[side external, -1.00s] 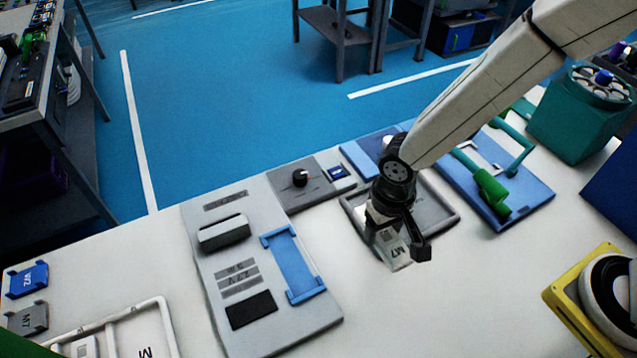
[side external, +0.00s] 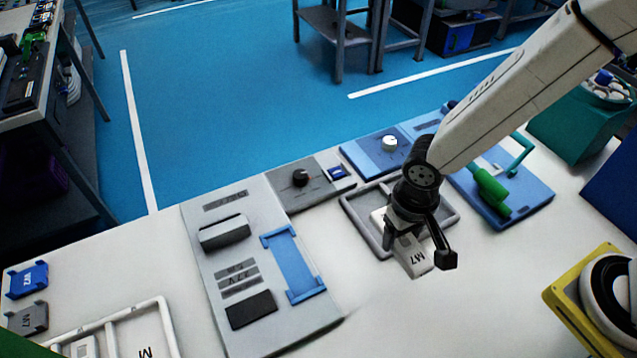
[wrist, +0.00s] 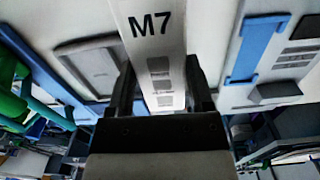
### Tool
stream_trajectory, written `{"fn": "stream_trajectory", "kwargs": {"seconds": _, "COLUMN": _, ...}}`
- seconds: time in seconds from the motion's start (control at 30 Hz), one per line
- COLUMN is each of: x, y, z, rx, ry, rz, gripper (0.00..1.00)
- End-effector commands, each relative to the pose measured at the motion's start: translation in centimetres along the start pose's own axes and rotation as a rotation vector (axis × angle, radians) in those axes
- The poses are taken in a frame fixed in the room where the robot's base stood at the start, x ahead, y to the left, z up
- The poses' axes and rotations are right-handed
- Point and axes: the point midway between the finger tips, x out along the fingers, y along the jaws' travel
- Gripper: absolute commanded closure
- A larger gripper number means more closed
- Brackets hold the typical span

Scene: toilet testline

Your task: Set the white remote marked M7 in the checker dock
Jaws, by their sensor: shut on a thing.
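The white remote marked M7 (side external: 414,257) is held in my gripper (side external: 418,242), above the table near the grey tray. It also shows in the wrist view (wrist: 152,40), where the two dark fingers of my gripper (wrist: 160,88) are closed on its sides and the M7 label faces the camera. The grey checker dock panel (side external: 215,290) stands left of my gripper, with a blue cradle (side external: 293,264) that is empty. The cradle also shows at the upper right of the wrist view (wrist: 252,50). My gripper hides part of the remote.
A grey tray (side external: 355,219) lies behind the remote. A blue board with a green handle (side external: 490,190) is right of it. A yellow fixture (side external: 560,296) stands at the front right. A white divided tray (side external: 165,318) is at the front left. White table between panel and fixture is clear.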

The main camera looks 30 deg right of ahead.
Motion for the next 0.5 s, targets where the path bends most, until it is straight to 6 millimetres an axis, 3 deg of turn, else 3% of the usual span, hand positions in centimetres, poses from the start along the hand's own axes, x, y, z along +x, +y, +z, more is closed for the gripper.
{"fn": "stream_trajectory", "kwargs": {"seconds": 0.27, "x": -0.4, "y": -1.5, "z": 0.0, "rx": -0.009, "ry": 0.002, "rz": -0.001, "gripper": 0.97}}
{"fn": "stream_trajectory", "kwargs": {"seconds": 0.5, "x": -1.6, "y": -5.5, "z": 0.4, "rx": -0.029, "ry": 0.002, "rz": -0.002, "gripper": 0.97}}
